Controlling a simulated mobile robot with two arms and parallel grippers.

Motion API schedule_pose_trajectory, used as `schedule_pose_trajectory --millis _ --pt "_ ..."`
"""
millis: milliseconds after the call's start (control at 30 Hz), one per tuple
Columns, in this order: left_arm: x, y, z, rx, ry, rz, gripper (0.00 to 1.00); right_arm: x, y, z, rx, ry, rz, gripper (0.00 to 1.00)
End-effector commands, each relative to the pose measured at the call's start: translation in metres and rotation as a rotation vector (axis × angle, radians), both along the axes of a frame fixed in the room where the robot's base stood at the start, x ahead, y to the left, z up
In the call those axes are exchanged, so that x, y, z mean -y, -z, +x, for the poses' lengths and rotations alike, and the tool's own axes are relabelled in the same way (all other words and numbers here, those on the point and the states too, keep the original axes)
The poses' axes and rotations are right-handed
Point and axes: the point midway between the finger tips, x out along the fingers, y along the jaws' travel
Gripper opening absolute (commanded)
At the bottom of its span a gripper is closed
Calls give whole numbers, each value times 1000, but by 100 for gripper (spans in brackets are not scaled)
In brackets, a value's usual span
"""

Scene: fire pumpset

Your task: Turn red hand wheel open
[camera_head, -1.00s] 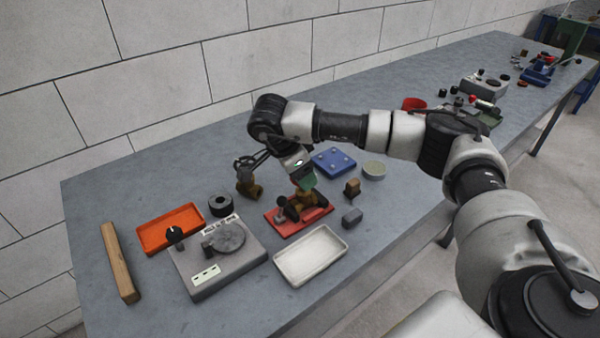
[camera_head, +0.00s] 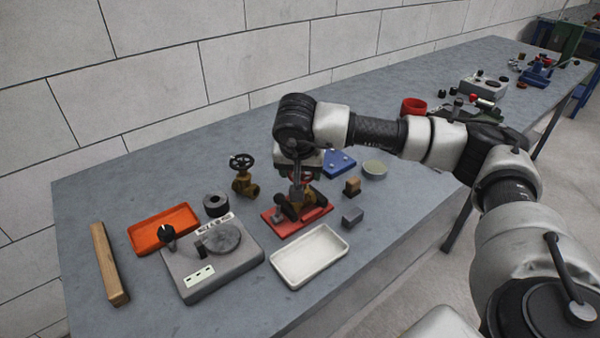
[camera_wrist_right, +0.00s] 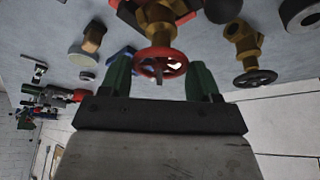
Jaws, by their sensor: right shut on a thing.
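The red hand wheel (camera_wrist_right: 160,65) sits on a brass valve (camera_wrist_right: 158,28), and shows clearly in the right wrist view. In the head view the valve (camera_head: 311,199) stands on a red base (camera_head: 285,228), with its wheel mostly hidden by my gripper. My right gripper (camera_head: 298,188) points down over this valve from above. In the right wrist view its green fingers (camera_wrist_right: 160,80) are on either side of the red wheel, shut on it. My left gripper is not in view.
A second brass valve with a black wheel (camera_head: 243,170) stands to the left. A white tray (camera_head: 310,281), a grey device (camera_head: 190,290), an orange tray (camera_head: 140,242) and a blue plate (camera_head: 340,163) lie around.

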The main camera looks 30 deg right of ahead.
Motion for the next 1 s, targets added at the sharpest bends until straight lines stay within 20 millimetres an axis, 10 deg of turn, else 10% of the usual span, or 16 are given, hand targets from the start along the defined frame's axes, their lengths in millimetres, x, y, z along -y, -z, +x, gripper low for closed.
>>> schedule_pose_trajectory --millis 1000 --pt "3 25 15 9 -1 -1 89 7 1 -2 -3 -887 2 38"
